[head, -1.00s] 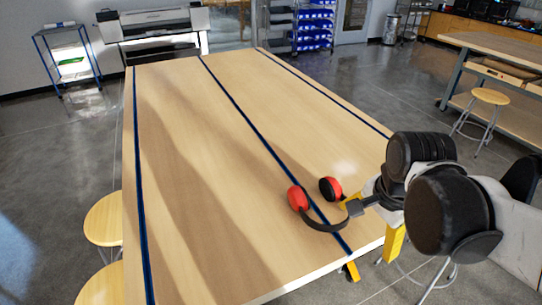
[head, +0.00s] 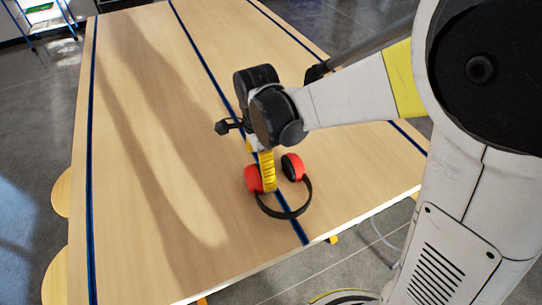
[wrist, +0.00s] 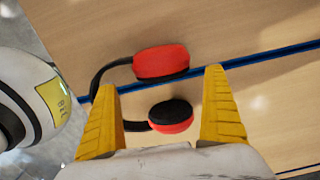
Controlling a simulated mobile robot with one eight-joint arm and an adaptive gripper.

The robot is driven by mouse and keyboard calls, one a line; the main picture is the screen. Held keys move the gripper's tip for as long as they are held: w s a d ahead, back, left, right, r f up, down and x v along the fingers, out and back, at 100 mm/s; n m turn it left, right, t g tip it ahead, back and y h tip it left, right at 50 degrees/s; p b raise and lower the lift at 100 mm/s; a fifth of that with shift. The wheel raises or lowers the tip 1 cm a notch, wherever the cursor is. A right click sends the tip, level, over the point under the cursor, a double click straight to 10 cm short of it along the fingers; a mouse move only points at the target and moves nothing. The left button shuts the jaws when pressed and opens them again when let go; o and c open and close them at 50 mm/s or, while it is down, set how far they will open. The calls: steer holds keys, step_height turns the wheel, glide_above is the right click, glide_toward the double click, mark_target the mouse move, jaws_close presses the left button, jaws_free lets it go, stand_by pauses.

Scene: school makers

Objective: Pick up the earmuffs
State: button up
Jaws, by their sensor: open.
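The earmuffs (head: 284,212) have red cups and a black headband and lie on the wooden table (head: 150,180), across a blue stripe near its front edge. In the wrist view the red cups (wrist: 161,62) show beyond and between the fingers, with the headband curving to the left. My gripper (head: 267,172) points down over the earmuffs, its yellow finger in front of the left cup in the head view. In the wrist view my gripper (wrist: 160,110) is open, its two yellow fingers apart, with the nearer cup seen between them. I cannot tell whether a finger touches the earmuffs.
The rest of the table top is clear. Wooden stools (head: 58,275) stand at the table's left side. A blue-framed cart (head: 40,18) stands on the floor at the far left.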

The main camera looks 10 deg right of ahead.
steer(key=f, duration=0.1)
steer(key=f+b, duration=0.1)
steer(key=f, duration=0.1)
steer(key=f+b, duration=0.1)
steer(key=f, duration=0.1)
steer(key=shift+w+d, duration=0.2)
steer(key=shift+w, duration=0.05)
steer(key=shift+r, duration=0.1)
steer(key=c, duration=1.2)
steer(key=shift+c, duration=0.2)
steer(key=shift+r, duration=0.1)
